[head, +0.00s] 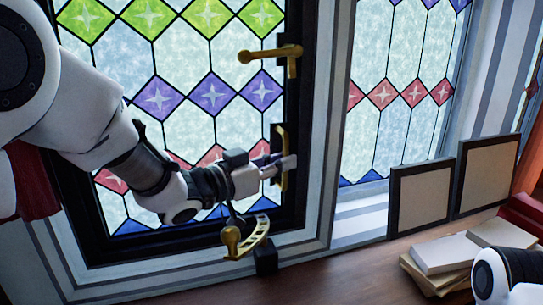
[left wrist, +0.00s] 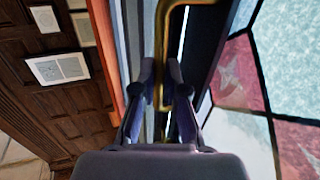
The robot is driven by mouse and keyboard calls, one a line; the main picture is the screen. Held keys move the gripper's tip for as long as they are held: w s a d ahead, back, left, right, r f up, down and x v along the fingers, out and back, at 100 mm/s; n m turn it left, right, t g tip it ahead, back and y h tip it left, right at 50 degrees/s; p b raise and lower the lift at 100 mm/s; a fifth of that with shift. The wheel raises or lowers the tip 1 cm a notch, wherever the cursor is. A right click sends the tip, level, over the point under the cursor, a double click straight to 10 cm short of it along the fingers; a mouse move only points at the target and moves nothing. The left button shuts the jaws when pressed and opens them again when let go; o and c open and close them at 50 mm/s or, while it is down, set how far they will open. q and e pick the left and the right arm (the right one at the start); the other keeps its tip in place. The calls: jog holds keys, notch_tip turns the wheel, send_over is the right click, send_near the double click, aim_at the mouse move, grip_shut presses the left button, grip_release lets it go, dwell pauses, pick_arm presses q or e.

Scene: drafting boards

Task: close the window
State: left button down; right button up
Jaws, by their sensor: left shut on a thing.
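The window (head: 190,115) is a stained-glass sash in a black frame, with green, purple and red diamonds; its glass also shows at the right of the left wrist view (left wrist: 285,60). A brass pull handle (head: 284,140) stands on its right stile. My left gripper (head: 279,167) is shut on this handle. In the left wrist view the fingers (left wrist: 160,92) lie on both sides of the brass bar (left wrist: 161,50). A brass lever (head: 272,53) sits higher on the stile. I cannot tell how far the sash stands from its frame. My right gripper is out of view.
A curved brass stay (head: 250,241) lies at the sash's bottom edge. Two framed panels (head: 420,198) lean on the right of the wooden ledge (head: 340,275), near stacked books (head: 443,254). A second stained-glass pane (head: 400,90) is fixed at right.

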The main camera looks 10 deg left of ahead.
pick_arm(q)
jog(key=shift+s+d+f, duration=0.15)
jog(key=shift+s+f, duration=0.1)
jog(key=shift+f, duration=0.1)
jog(key=c, duration=1.4)
grip_release()
jog(key=shift+o, duration=1)
jog(key=shift+w+d, duration=0.1)
jog(key=shift+d, duration=0.2)
jog(key=v, duration=0.6)
jog(key=shift+s+r+g, duration=0.2)
jog(key=shift+s+g, duration=0.1)
jog(key=shift+s, duration=0.15)
